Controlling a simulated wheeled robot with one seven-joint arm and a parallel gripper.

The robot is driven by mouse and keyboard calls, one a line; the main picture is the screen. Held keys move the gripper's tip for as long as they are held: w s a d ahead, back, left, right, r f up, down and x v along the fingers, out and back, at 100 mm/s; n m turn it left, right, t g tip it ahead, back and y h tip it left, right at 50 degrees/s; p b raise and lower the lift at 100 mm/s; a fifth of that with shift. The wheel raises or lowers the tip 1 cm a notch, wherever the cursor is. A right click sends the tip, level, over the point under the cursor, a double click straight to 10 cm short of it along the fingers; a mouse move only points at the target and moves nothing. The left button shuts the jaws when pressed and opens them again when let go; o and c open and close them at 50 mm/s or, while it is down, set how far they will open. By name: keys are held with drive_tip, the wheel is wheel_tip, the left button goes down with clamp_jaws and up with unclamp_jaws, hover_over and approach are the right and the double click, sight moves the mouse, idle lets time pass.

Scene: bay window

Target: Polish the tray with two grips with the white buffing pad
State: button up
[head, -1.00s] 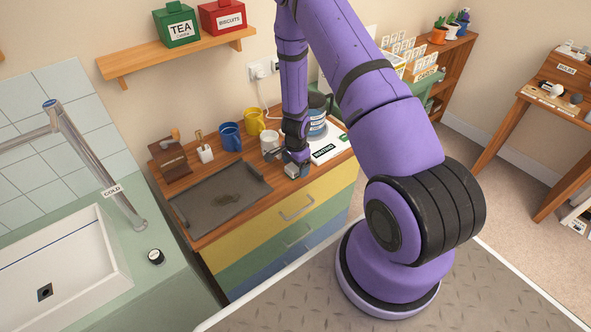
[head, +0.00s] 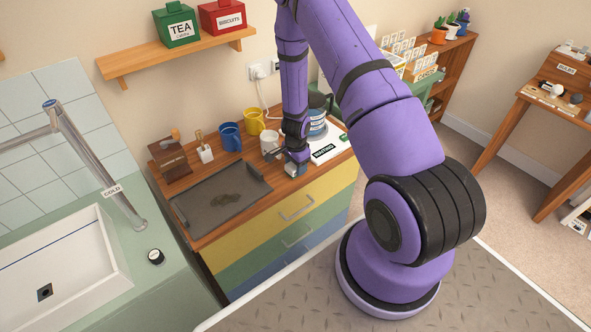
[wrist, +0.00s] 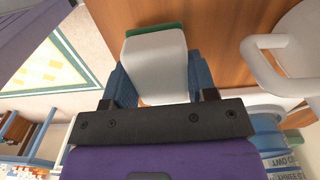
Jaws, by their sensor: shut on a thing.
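The tray with two grips (head: 190,217) lies flat on the wooden top of the drawer unit, dark grey with a brown smudge (head: 225,200) near its middle. My gripper (head: 293,169) is to the right of the tray, apart from it, low by the front edge of the wooden top. In the wrist view my blue fingers are shut on the white buffing pad (wrist: 157,68), a pale block with a green layer at its far edge. In the head view my gripper mostly hides the pad. I cannot tell whether the pad touches the wood.
A white mug (head: 269,142), blue mug (head: 230,136) and yellow mug (head: 254,121) stand behind the tray and gripper. A blue tin (head: 317,124) and a white labelled item (head: 327,150) are close on the right. A wooden box (head: 170,160) and small white holder (head: 205,152) stand behind the tray.

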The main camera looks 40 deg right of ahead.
drive_tip(key=shift+r, duration=2.65)
